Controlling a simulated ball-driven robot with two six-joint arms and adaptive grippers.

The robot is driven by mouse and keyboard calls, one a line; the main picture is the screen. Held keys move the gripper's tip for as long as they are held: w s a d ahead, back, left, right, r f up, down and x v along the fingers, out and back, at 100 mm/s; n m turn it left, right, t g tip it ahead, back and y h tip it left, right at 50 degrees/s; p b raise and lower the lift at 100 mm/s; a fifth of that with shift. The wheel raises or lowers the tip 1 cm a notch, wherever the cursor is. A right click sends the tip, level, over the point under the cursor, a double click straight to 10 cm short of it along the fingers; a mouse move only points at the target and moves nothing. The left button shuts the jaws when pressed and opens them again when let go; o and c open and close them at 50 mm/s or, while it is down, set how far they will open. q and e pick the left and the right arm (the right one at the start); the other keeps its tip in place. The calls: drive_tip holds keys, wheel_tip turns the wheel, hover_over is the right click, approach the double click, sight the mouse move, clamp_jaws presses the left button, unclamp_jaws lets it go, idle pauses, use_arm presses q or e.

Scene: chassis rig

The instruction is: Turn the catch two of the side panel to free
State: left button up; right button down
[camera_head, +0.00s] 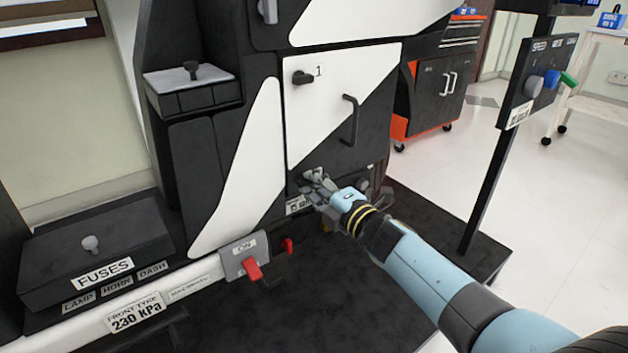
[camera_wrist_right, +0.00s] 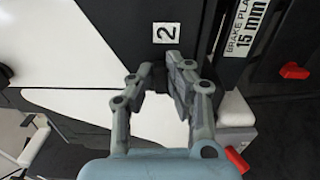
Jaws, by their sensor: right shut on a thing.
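The side panel (camera_head: 312,115), white and black with a dark handle (camera_head: 350,120), is closed on the chassis rig. Catch one (camera_head: 302,77) is a dark knob lying sideways beside its "1" label at the panel's top left. My right gripper (camera_head: 316,180) is at the panel's lower edge. In the right wrist view the gripper (camera_wrist_right: 160,76) is shut on a small dark piece, catch two (camera_wrist_right: 156,77), just by the "2" label (camera_wrist_right: 166,32). The fingers hide most of the catch, so its angle cannot be told. My left gripper is not in view.
A red switch lever (camera_head: 252,270) on the "ON" plate and a smaller red lever (camera_head: 287,245) sit left of and below my right gripper. A post with a knob panel (camera_head: 532,85) stands to the right. A fuses box (camera_head: 95,250) is at the lower left.

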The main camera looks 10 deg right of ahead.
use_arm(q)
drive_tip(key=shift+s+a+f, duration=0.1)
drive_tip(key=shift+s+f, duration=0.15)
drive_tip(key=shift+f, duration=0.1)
use_arm(e)
drive_tip(key=shift+m, duration=0.4)
drive_tip(key=c, duration=1.3)
unclamp_jaws()
drive_tip(key=shift+d, duration=0.1)
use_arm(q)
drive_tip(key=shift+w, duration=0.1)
use_arm(e)
drive_tip(key=v, duration=1.2)
drive_tip(key=shift+f, duration=0.1)
